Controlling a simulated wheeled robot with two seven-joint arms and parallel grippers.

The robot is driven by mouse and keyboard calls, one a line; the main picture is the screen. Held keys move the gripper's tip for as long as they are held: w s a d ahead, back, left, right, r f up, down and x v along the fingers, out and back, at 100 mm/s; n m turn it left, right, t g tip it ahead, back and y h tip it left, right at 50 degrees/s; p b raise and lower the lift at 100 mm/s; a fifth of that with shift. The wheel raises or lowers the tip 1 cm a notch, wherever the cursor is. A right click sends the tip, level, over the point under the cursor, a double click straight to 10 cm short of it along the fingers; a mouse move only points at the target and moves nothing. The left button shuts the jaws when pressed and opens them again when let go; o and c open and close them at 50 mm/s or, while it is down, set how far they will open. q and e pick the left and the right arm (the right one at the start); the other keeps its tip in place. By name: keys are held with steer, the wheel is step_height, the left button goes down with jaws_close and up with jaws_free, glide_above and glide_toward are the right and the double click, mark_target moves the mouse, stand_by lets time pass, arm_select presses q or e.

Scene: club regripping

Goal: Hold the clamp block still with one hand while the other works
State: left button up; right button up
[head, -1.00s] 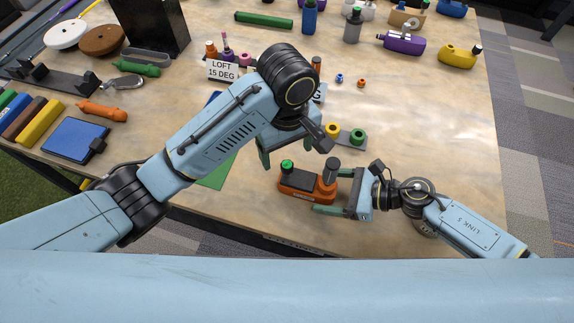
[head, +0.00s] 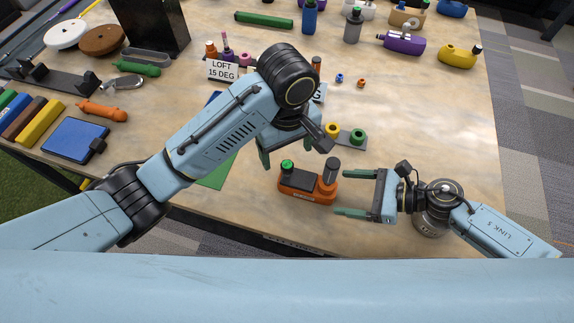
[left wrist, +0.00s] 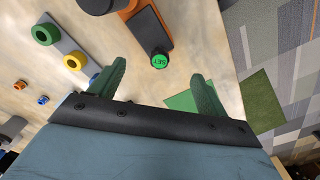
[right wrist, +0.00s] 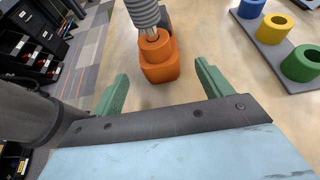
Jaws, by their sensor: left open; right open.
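The orange clamp block (head: 305,192) stands near the table's front edge, with a green button and a dark upright knob on top. In the left wrist view its green SET button (left wrist: 160,60) shows at the top, and the block is partly cut off. In the right wrist view the block (right wrist: 160,68) lies ahead, just beyond the fingertips. My left gripper (head: 293,150) is open and empty above and behind the block; its arm partly hides it in the head view. My right gripper (head: 345,192) is open and empty, a short gap to the right of the block.
A grey strip with coloured rings (head: 358,136) lies behind the block. A green mat (head: 215,172) is at its left. The LOFT 15 DEG sign (head: 222,70) and small bottles stand further back.

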steer(key=shift+s+d+r, duration=0.1)
steer(key=shift+d+r, duration=0.05)
steer(key=shift+d, duration=0.15)
steer(key=shift+o, duration=0.2)
steer(key=o, duration=0.4)
steer(key=shift+o, duration=0.2)
steer(key=shift+d, duration=0.1)
